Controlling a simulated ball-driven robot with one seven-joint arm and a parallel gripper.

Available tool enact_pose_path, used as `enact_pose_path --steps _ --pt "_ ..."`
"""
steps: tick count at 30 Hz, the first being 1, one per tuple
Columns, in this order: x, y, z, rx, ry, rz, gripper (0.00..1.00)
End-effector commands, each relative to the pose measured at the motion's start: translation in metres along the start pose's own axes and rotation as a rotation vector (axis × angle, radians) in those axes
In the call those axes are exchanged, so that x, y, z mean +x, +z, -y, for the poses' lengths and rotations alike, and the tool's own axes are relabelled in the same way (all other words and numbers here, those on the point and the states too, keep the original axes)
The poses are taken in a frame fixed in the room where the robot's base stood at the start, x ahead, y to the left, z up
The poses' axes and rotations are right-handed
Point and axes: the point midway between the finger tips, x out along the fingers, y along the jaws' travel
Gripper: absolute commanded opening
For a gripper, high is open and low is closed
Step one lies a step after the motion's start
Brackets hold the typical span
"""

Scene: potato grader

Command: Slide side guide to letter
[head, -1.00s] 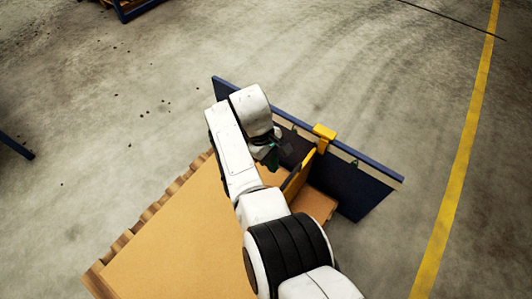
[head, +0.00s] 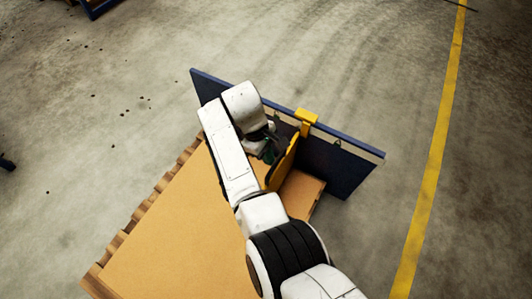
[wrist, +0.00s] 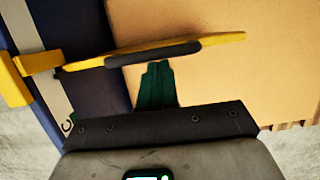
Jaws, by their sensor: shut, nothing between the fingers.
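The yellow side guide (head: 283,160) stands over the tan board, and its yellow clamp (head: 306,117) sits on the top edge of the dark blue rail (head: 345,172). In the wrist view the guide (wrist: 215,43) crosses above the fingers, with a dark pad along its near edge. My gripper (head: 268,152) is shut and empty, close to the left side of the guide. In the wrist view its green fingertips (wrist: 157,68) reach the dark pad; I cannot tell whether they touch. A mark like a C (wrist: 67,126) shows on the rail's pale strip; other letters are not readable.
The tan board (head: 185,235) lies left of the guide, with a ridged wooden edge at far left. A smaller tan part (head: 300,193) lies right of the guide. Concrete floor surrounds it, with a yellow line (head: 430,170) at right.

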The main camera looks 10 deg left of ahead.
Motion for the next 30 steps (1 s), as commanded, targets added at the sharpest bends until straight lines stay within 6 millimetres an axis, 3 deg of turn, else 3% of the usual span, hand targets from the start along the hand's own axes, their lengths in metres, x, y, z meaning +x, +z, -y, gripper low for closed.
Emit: enact_pose_path --steps 9,22,26,30 --pt "0.004 0.026 0.0 0.001 -0.003 0.006 0.0" --pt "0.008 0.026 0.001 0.001 -0.003 0.004 0.0" --pt "-0.004 0.026 0.0 0.001 -0.002 0.003 0.0" --pt "-0.03 0.026 0.0 0.001 0.001 0.001 0.0"
